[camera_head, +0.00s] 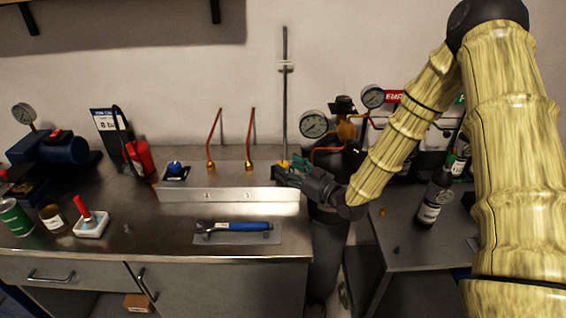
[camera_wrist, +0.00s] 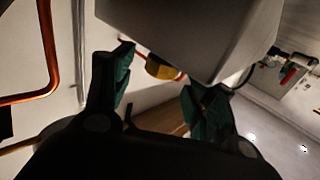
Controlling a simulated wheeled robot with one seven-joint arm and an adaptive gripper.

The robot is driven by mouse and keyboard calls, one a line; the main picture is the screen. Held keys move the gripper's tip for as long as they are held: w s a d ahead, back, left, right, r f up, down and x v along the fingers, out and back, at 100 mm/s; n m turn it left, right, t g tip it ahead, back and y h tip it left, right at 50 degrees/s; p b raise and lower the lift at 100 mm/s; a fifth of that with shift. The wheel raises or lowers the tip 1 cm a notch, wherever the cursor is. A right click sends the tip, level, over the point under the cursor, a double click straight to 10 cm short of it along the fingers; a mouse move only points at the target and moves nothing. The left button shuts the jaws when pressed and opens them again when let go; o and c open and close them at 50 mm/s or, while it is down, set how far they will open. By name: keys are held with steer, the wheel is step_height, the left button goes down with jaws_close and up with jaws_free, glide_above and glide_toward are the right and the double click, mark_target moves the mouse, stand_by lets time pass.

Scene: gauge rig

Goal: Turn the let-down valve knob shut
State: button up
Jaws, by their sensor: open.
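A long steel block (camera_head: 235,194) sits on the bench, with a blue knob (camera_head: 174,167) on a dark plate at its left end. A small yellow fitting (camera_head: 284,163) is at its right end, at the foot of a tall thin rod. No label tells which one is the let-down valve knob. My gripper (camera_head: 288,172) is at the right end of the block, close to the yellow fitting. In the wrist view my gripper (camera_wrist: 160,82) has its green-padded fingers spread. A yellow piece (camera_wrist: 160,68) shows beyond the gap, partly hidden by a large grey body (camera_wrist: 195,35).
Two copper pipes (camera_head: 213,137) rise from the block. A dial gauge (camera_head: 314,124) stands behind my gripper. A blue-handled wrench (camera_head: 235,227) lies on a mat in front of the block. A dark bottle (camera_head: 432,200) stands on the right bench.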

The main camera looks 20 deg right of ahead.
mark_target(287, 167)
steer(key=shift+x, duration=1.6)
steer(key=shift+c, duration=0.5)
steer(key=c, duration=1)
